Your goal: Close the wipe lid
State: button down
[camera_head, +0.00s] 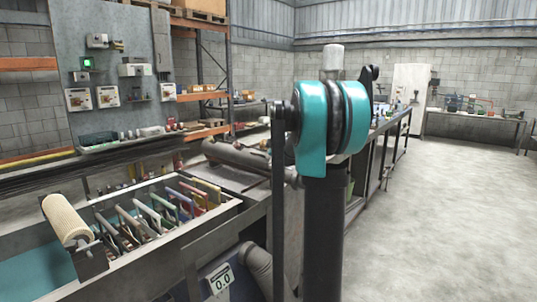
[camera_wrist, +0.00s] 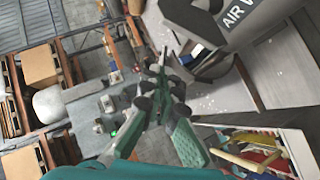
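The air wipe is a grey cylindrical unit, partly labelled "AIR W" (camera_wrist: 245,12), at the upper right of the wrist view. Dark curved parts (camera_wrist: 195,22) at its left end stand apart from each other; I cannot tell for sure which one is the lid. In the head view a grey cylinder (camera_head: 236,157), likely the same unit, lies on the bench behind my arm, its right end partly hidden. My gripper (camera_wrist: 163,68) shows in the wrist view with its fingers drawn together and nothing seen between them. It is left of the air wipe, apparently not touching it.
A tray (camera_head: 160,248) with several coloured plates in a row stands at the front left, beside a cream mesh roll (camera_head: 67,220). A grey control panel (camera_head: 112,70) stands behind the bench. The floor (camera_head: 440,220) at the right is clear.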

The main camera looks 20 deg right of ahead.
jog(key=w+d+g+y, duration=0.1)
jog(key=w+d+f+m+g, duration=0.1)
jog(key=d, duration=0.1)
jog(key=w+d+m+g+y, duration=0.1)
jog(key=shift+w+d+f+y, duration=0.1)
jog(key=shift+d+f+y, duration=0.05)
jog(key=shift+d+y, duration=0.15)
jog(key=shift+w+d+f+m+g+y, duration=0.45)
jog(key=shift+d+f+m+g+y, duration=0.05)
jog(key=shift+m+g+y, duration=0.1)
jog(key=shift+w+d+f, duration=0.25)
jog(key=shift+d+f, duration=0.15)
